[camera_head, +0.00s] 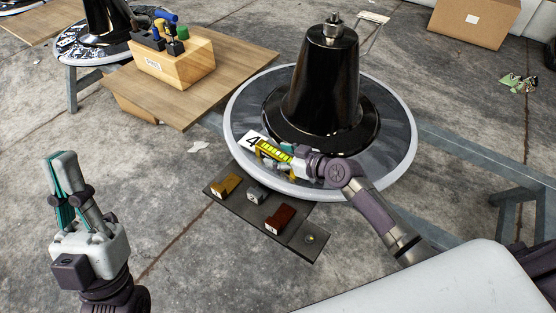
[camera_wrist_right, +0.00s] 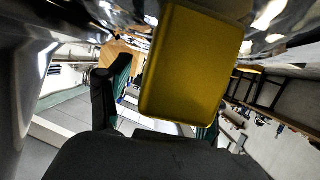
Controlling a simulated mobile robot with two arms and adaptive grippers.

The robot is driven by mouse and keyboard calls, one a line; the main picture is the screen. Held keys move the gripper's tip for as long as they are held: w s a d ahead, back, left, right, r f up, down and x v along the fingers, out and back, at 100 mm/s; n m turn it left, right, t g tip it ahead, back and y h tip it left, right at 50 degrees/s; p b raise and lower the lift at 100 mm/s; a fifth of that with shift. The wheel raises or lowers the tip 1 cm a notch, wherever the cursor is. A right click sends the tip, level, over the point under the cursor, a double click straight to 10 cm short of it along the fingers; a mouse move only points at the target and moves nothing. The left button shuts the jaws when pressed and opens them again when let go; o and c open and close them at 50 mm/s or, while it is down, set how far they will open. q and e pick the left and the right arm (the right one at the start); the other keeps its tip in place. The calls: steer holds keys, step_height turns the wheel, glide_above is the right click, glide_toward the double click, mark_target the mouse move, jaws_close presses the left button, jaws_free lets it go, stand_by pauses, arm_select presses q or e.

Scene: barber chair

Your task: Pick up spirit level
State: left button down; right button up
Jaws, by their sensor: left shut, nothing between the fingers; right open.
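The yellow spirit level (camera_head: 274,151) lies on the round dark base plate with a pale rim (camera_head: 394,160), in front of the black cone. My right gripper (camera_head: 284,157) is open at the spirit level, with its fingers on either side of it. In the right wrist view the yellow end of the spirit level (camera_wrist_right: 192,65) stands between the open fingers (camera_wrist_right: 160,105). Contact with the fingers cannot be told. My left gripper (camera_head: 63,165) is shut and empty, pointing up at the lower left, far from the spirit level.
The glossy black cone (camera_head: 322,85) rises behind the spirit level. A white card marked 4 (camera_head: 251,141) is beside it. A dark strip (camera_head: 240,205) with small coloured blocks lies in front. A wooden tool block (camera_head: 173,62) stands on a board at the upper left. A cardboard box (camera_head: 474,20) stands at the back right.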

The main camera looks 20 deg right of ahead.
steer(key=shift+w+a+f, duration=0.1)
steer(key=shift+w+a, duration=0.05)
steer(key=shift+w, duration=0.05)
jaws_close()
stand_by(0.5)
